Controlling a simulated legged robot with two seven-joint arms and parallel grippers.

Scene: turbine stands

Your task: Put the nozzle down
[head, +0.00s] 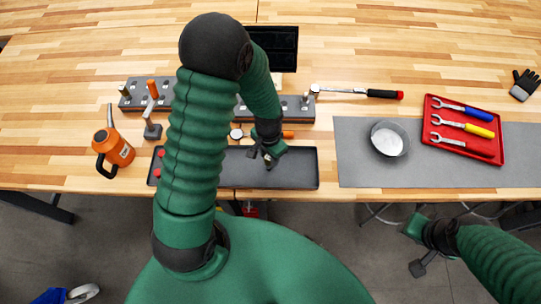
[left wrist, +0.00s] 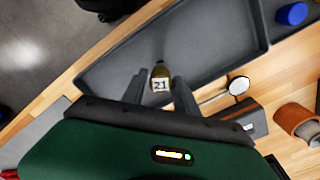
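The nozzle (left wrist: 160,77) is a small dark brass-coloured piece with a white tag marked 21. My left gripper (left wrist: 160,86) has one finger on each side of it and looks shut on it, with hardly any gap. In the head view, my left gripper (head: 268,160) points down over the right half of the long dark tray (head: 301,170). Whether the nozzle touches the tray floor is hard to tell. My right gripper (head: 418,268) hangs in front of the table at the lower right, away from everything, its fingers too small to read.
The tray's right end is clear; red pieces (head: 157,172) lie at its left. Behind it stand a grey holder block (head: 293,107) and a torque wrench (head: 350,91). An orange oil can (head: 118,148) stands left. A grey mat (head: 358,165) with a round dish (head: 389,138) lies right.

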